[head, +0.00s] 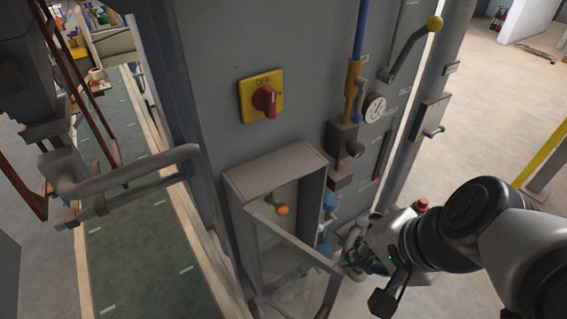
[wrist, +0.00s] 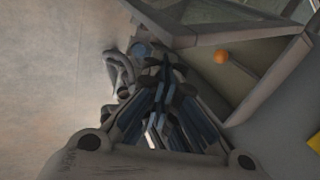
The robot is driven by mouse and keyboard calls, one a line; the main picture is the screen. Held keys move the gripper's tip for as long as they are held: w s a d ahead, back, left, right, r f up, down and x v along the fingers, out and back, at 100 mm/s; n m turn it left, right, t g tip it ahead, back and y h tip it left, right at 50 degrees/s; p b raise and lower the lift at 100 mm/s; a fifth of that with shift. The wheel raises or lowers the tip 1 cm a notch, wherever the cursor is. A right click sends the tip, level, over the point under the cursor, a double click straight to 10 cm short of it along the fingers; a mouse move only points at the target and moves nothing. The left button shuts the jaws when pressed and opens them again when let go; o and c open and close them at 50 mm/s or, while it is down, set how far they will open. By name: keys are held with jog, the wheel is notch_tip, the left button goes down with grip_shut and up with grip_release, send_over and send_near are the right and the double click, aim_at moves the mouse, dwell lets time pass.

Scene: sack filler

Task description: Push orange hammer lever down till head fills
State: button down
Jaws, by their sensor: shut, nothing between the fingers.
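The orange ball knob (head: 282,210) of the hammer lever is inside an open-fronted grey box on the machine panel. A short brownish arm joins it to the box; most of the lever is hidden. The knob also shows in the wrist view (wrist: 221,56), right of my fingers. My gripper (head: 362,264) is at the lower right of the box, outside it and apart from the knob. In the wrist view my gripper (wrist: 163,68) has its fingers shut together and empty. I see no head filling.
The box's glazed door (head: 296,268) hangs open between the knob and my gripper. Pipes and a blue fitting (head: 330,201) stand right of the box. A yellow switch plate with a red knob (head: 265,100) is above. A dark green conveyor (head: 140,240) runs at left.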

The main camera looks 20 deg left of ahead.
jog(key=w+a+f+m+y+p, duration=0.2)
jog(key=w+a+m+p, duration=0.6)
jog(key=m, duration=0.8)
jog(key=w+a, duration=0.3)
jog(key=shift+a+f+m+y, duration=0.3)
jog(key=shift+a+f+m, duration=0.05)
jog(key=shift+m, duration=0.05)
